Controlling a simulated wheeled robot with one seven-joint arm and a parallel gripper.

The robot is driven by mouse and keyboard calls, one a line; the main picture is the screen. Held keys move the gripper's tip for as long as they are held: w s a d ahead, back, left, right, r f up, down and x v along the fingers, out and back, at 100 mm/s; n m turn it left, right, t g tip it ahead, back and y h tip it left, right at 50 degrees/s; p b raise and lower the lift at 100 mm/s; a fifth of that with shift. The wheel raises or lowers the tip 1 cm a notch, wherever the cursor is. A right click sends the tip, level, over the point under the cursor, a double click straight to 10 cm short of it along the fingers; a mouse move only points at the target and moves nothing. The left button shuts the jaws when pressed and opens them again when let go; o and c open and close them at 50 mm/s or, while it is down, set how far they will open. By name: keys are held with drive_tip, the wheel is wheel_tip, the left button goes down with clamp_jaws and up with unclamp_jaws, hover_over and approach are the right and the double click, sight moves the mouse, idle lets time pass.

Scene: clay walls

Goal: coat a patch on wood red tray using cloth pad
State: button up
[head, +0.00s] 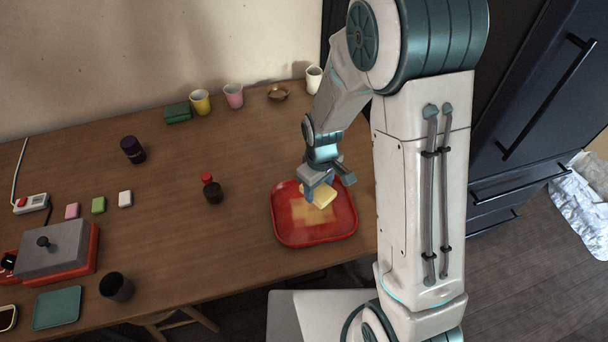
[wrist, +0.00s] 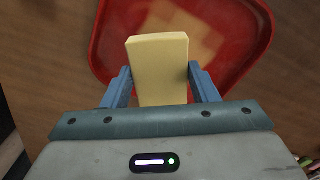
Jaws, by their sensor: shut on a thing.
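The red tray (head: 283,234) lies on the wooden table near its front right. Its inner floor bears a paler, tan patch (head: 303,212), which also shows in the wrist view (wrist: 205,38). My gripper (head: 318,190) is over the tray, shut on a pale yellow cloth pad (head: 323,197). In the wrist view the pad (wrist: 160,65) sticks out between the two blue fingers. The red tray (wrist: 110,45) lies beyond it. I cannot tell whether the pad touches the tray floor. Part of the tray's right side is near my arm.
A dark bottle with a red cap (head: 212,188) stands left of the tray. A wooden bowl (head: 278,93), cups (head: 234,95) and a green box (head: 177,112) stand along the wall. A grey-lidded red appliance (head: 55,248) is far left. The table between bottle and tray is clear.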

sight(319, 190)
drive_tip(key=shift+r+p, duration=0.95)
drive_tip(key=shift+r, duration=0.75)
